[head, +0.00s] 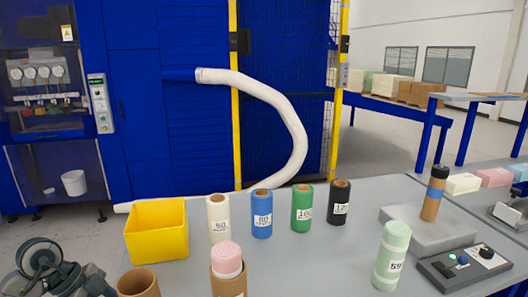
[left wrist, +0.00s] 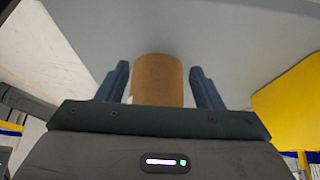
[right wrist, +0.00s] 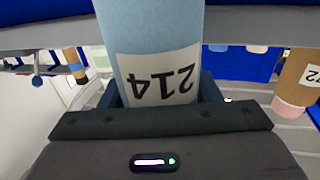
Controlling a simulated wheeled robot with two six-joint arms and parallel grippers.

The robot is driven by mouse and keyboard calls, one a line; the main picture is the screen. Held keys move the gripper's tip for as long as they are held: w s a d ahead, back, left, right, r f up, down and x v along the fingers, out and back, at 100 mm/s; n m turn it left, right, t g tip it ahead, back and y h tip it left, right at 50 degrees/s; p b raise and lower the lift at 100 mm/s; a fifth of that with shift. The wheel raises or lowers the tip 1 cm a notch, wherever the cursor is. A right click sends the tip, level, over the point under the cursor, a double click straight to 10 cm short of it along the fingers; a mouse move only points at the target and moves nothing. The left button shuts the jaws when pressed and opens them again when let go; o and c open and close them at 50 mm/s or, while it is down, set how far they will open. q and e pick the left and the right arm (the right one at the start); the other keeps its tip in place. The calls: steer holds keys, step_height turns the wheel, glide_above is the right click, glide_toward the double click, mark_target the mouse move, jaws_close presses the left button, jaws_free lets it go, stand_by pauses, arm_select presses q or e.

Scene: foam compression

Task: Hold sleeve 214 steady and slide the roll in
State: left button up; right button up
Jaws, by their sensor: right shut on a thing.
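A light blue foam roll (right wrist: 155,45) bearing a white label "214", upside down in the right wrist view, is held in my right gripper (right wrist: 160,85). Neither this roll nor the right gripper shows in the head view. A plain brown cardboard sleeve (head: 138,284) stands at the bottom edge of the head view; no number shows on it there. In the left wrist view the sleeve (left wrist: 158,85) is between the fingers of my left gripper (left wrist: 160,68), with narrow gaps on both sides. The left gripper is open.
A yellow bin (head: 155,240) stands behind the brown sleeve. A sleeve holding a pink roll (head: 228,260) stands to its right. White, blue, green and black rolls line the back. A light green roll (head: 391,262) and a button box (head: 462,265) stand at right.

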arm_select(q)
steer(key=o, duration=0.8)
steer(key=shift+c, duration=0.2)
